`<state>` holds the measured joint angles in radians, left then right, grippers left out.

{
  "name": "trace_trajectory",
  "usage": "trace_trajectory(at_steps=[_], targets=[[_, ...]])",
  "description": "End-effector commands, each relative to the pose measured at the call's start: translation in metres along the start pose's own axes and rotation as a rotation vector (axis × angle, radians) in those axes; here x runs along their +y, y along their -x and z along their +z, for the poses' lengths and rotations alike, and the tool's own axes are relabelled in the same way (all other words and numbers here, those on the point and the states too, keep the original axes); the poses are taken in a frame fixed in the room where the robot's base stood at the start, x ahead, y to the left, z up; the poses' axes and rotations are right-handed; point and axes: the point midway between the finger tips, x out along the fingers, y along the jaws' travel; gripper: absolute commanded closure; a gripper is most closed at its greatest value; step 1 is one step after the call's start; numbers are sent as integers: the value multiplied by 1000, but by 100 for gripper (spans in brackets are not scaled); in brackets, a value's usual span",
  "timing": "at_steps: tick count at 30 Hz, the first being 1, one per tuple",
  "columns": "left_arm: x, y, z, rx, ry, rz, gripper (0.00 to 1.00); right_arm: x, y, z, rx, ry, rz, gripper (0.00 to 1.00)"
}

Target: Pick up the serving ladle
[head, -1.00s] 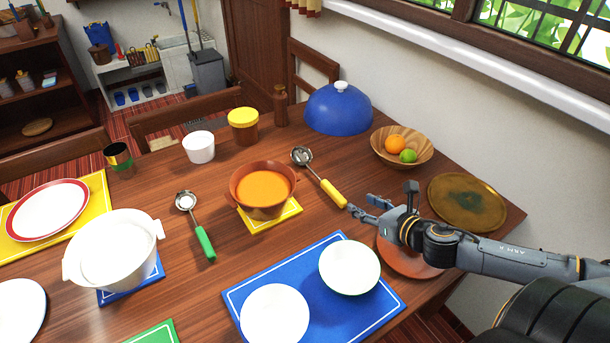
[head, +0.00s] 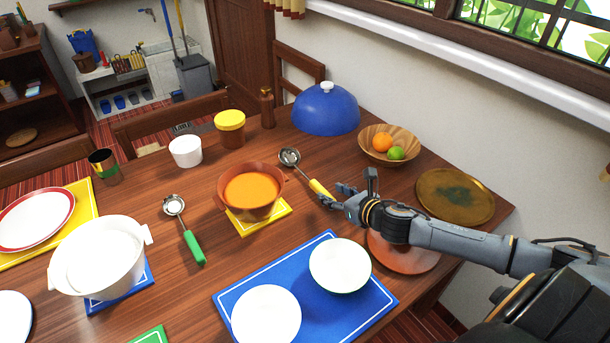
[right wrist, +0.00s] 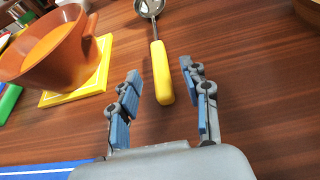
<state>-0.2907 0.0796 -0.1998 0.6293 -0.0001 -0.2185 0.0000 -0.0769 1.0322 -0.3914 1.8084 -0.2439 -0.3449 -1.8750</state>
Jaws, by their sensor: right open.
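A ladle with a yellow handle (head: 320,188) and a metal bowl lies on the wooden table, right of the orange soup pot (head: 252,192). A second ladle with a green handle (head: 193,247) lies left of the pot. My right gripper (head: 328,195) is at the yellow handle's near end. In the right wrist view, the yellow handle (right wrist: 160,72) points toward the open fingers of my right gripper (right wrist: 165,88), its end between the fingertips and apart from both in the picture. The left gripper is out of view.
The terracotta pot (right wrist: 50,55) on a yellow mat (right wrist: 98,82) stands close left of my right gripper. A fruit bowl (head: 372,153), a blue dome (head: 326,112) and a brown plate (head: 456,196) lie beyond. Two white dishes rest on a blue mat (head: 318,312) in front.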

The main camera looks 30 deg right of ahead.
Motion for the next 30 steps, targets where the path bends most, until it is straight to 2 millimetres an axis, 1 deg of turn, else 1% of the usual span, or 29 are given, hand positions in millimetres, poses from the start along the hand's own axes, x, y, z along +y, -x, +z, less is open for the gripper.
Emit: trace_trajectory(at_steps=[5,12,15,19,25,26,27,29,30], targets=[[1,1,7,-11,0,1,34,1,-8,0,-1,-2,0,53],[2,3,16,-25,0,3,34,2,-40,-2,-2,-3,0,53],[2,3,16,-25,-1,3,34,2,-50,-3,0,-2,0,53],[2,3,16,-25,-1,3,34,2,-54,-3,1,0,1,53],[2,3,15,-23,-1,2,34,2,-54,-3,2,0,1,53],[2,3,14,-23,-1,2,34,2,-54,-3,1,0,1,59],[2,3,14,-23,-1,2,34,2,-54,-3,2,0,1,67],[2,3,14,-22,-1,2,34,2,-54,-3,2,0,1,79],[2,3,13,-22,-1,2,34,2,-54,-4,2,0,1,87]])
